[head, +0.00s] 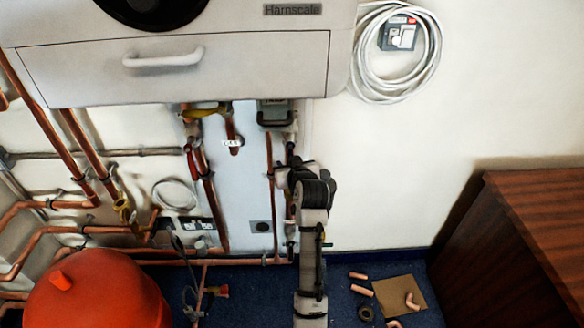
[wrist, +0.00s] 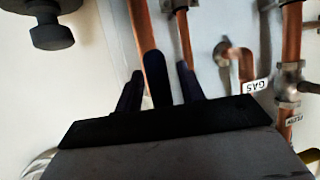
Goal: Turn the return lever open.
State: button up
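A dark blue lever handle (wrist: 156,82) stands between the two black fingers of my gripper (wrist: 160,72) in the wrist view. A gap shows on each side of the handle, so the fingers look open around it and not closed on it. The handle appears in line with a copper pipe (wrist: 139,30). No label on this handle is readable, and its valve body is hidden. In the head view my arm's end is at the pipes below the white boiler; the fingertips are too small and dark there to tell.
A white GAS label (wrist: 254,87) hangs by a copper elbow to the right of my fingers. A dark knob-like fitting (wrist: 52,34) is at upper left. The boiler (head: 180,70) overhangs the pipes. A red tank (head: 95,295) stands at left, a wooden cabinet (head: 540,230) at right.

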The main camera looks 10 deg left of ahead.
jog(key=b+v, duration=0.1)
jog(key=v, duration=1.2)
jog(key=shift+s+d, duration=0.2)
jog(key=shift+s, duration=0.1)
jog(key=shift+r, duration=0.1)
